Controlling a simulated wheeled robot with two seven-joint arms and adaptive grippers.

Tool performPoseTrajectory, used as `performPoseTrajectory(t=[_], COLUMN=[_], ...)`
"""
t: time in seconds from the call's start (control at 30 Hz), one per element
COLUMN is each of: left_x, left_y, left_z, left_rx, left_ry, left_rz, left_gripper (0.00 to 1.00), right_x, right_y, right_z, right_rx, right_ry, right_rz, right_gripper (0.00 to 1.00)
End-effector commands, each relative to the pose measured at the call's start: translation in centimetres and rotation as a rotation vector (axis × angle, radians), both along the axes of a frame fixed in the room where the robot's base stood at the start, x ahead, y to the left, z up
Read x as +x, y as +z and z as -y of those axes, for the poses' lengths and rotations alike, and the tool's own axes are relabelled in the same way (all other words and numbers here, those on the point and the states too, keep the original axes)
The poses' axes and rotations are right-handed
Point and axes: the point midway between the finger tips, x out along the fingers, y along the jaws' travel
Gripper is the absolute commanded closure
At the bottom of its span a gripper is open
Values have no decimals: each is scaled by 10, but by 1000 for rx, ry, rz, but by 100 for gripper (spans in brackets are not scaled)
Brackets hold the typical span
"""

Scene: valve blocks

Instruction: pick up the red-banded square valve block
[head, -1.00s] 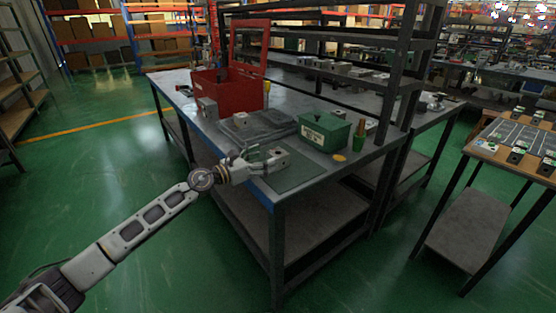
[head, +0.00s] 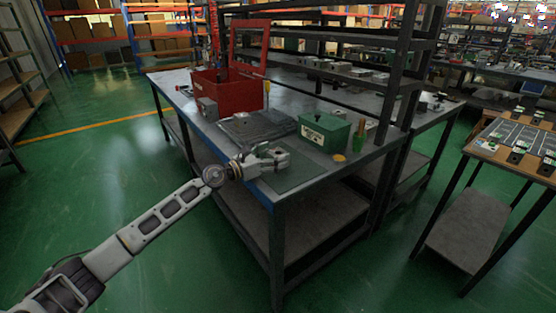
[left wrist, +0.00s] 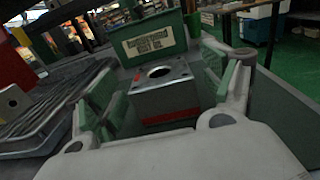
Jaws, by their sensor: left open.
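The red-banded square valve block (left wrist: 160,86) is a grey metal block with a round hole in its top and a red band on its near side. In the left wrist view it stands between the two fingers of my left gripper (left wrist: 158,78), which is open with a gap on either side. In the head view the gripper (head: 264,157) is low over the near part of the workbench, and the block (head: 282,160) is partly hidden by it. My right gripper is in neither view.
A green box (head: 325,132) with a label stands just behind the block. A grey tray (head: 254,127), a small grey block (head: 207,108) and an open red toolbox (head: 228,94) are to the left. A green cup (head: 358,138) stands right. The green mat (head: 300,175) has bare space.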

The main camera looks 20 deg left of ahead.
Motion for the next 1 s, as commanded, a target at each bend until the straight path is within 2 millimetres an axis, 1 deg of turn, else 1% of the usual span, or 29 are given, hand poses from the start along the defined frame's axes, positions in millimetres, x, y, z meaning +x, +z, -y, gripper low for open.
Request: performPoseTrajectory(t=[0.1, 0.13, 0.6, 1.0], left_x=[0, 0, 0, 0], left_y=[0, 0, 0, 5], left_z=[0, 0, 0, 0], left_rx=[0, 0, 0, -1], left_ry=[0, 0, 0, 1], left_rz=[0, 0, 0, 3], left_gripper=[18, 20, 81, 82], right_x=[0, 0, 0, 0], right_y=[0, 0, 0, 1], right_z=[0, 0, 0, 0], right_rx=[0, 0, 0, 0], right_ry=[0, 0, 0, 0], right_rz=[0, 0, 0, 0], right_gripper=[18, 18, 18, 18])
